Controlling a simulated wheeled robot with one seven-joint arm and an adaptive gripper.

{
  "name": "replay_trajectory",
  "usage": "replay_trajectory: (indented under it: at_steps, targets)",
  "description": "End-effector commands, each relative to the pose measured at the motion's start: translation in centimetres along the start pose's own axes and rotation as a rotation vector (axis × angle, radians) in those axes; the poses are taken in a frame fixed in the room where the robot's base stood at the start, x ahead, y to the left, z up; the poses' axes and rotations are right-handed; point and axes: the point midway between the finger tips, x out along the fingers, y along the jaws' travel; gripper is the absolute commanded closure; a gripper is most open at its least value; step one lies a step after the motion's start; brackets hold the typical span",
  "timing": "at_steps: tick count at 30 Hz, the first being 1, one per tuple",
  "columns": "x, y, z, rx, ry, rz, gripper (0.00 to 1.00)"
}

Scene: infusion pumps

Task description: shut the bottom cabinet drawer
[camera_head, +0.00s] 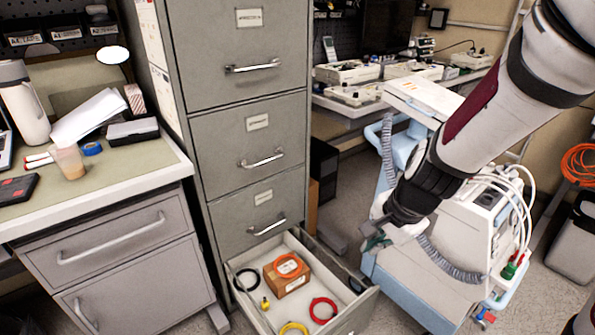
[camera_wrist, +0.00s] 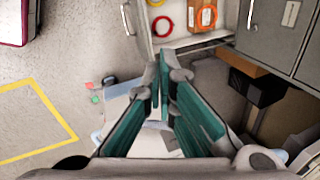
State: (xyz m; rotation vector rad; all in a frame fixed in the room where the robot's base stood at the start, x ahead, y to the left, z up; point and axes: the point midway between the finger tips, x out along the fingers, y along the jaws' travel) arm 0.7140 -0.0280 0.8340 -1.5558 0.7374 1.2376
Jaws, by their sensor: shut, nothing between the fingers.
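The grey filing cabinet (camera_head: 248,130) stands in the middle of the head view. Its bottom drawer (camera_head: 352,312) is pulled out and holds several coiled cables and a brown box (camera_head: 287,275). In the wrist view the open drawer (camera_wrist: 195,42) is at the top, its front and handle (camera_wrist: 127,18) to the left. My gripper (camera_head: 375,242) is beside the drawer, to its right in the head view, with no clear contact. Its green-padded fingers (camera_wrist: 163,68) are shut and empty, pointing toward the drawer's side in the wrist view.
A blue-and-white medical cart (camera_head: 410,290) with hoses stands just right of the drawer, close to my arm. A desk (camera_head: 100,190) with its own drawer is on the left. A dark box (camera_wrist: 258,88) sits beside the cabinet. Open floor (camera_wrist: 60,60) lies beyond the drawer front.

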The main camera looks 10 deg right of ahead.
Motion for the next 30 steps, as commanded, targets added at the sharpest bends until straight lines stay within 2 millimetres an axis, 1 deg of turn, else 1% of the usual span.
replay_trajectory:
  at_steps: [1, 2, 3, 5, 6, 8, 9, 11, 12, 14, 15, 18, 21, 22, 25, 30]
  targets:
    - [3.9, 0.5, -0.9, 0.097, -0.012, 0.007, 1.0]
    - [5.4, 0.8, -1.4, 0.155, -0.014, 0.008, 1.0]
    - [7.6, 1.1, -2.0, 0.231, -0.018, 0.009, 1.0]
    - [10.7, 1.7, -2.8, 0.349, -0.021, 0.011, 1.0]
    - [12.8, 2.2, -3.4, 0.427, -0.022, 0.013, 1.0]
    - [15.9, 3.1, -4.1, 0.547, -0.024, 0.018, 1.0]
    - [18.0, 3.8, -4.6, 0.628, -0.024, 0.022, 1.0]
    - [21.0, 4.9, -5.2, 0.749, -0.023, 0.029, 1.0]
    - [23.0, 5.7, -5.5, 0.832, -0.021, 0.036, 1.0]
    - [25.9, 7.0, -5.9, 0.951, -0.016, 0.045, 1.0]
    - [27.7, 7.9, -6.1, 1.027, -0.013, 0.051, 1.0]
    - [31.4, 9.8, -6.3, 1.195, -0.002, 0.069, 1.0]
    - [33.9, 11.3, -6.4, 1.317, 0.009, 0.084, 1.0]
    - [34.4, 11.6, -6.3, 1.343, 0.012, 0.088, 1.0]
    - [35.4, 12.3, -6.3, 1.402, 0.019, 0.095, 1.0]
    - [36.5, 12.6, -6.3, 1.422, 0.023, 0.097, 1.0]
